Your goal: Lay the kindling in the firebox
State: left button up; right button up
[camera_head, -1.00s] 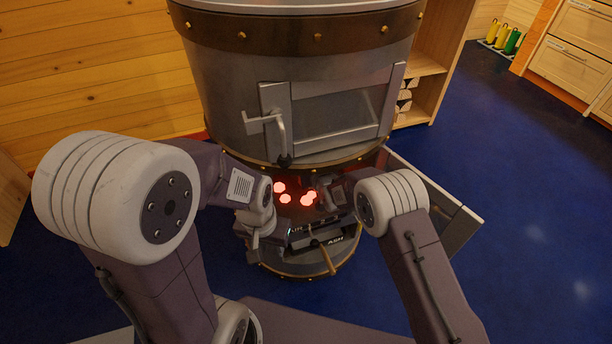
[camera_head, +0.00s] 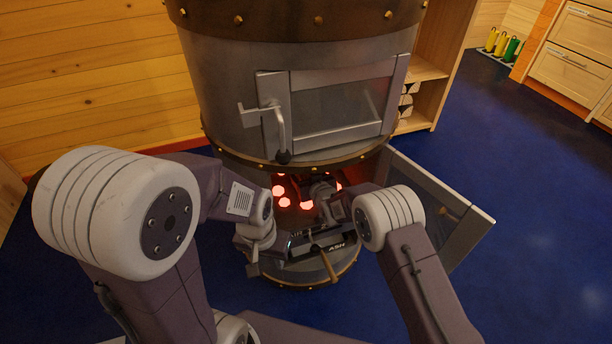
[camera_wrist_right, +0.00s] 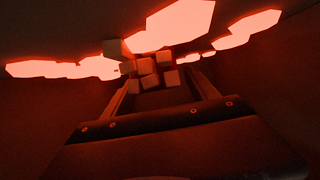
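The firebox is the low opening of the stove, with red embers (camera_head: 284,202) glowing inside. My right gripper reaches into it and is mostly hidden in the head view. In the right wrist view the fingers of my right gripper (camera_wrist_right: 162,82) stand apart. The kindling (camera_wrist_right: 150,82), several square-ended sticks in a loose cluster, is at the fingertips, close to the glowing embers (camera_wrist_right: 180,25). I cannot tell whether the fingers press on it. My left gripper (camera_head: 290,243) is low at the stove front, left of the ASH label. Its fingers are too small and dark to read.
The lower stove door (camera_head: 440,205) hangs open to the right. A closed upper door (camera_head: 335,105) with a handle is above. A brass-coloured handle (camera_head: 329,266) sticks out below the firebox. A shelf with logs (camera_head: 405,105) stands behind right. The blue floor (camera_head: 530,200) is clear at right.

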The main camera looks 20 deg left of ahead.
jog(key=shift+r+p, duration=0.3)
jog(key=p+v, duration=0.4)
jog(key=v, duration=0.5)
jog(key=shift+w+r, duration=0.1)
jog(key=shift+s+d+b, duration=0.5)
jog(key=shift+s+b, duration=0.2)
jog(key=shift+s, duration=0.2)
jog(key=shift+s+d+r, duration=0.25)
jog(key=shift+s+r, duration=0.05)
jog(key=shift+s, duration=0.05)
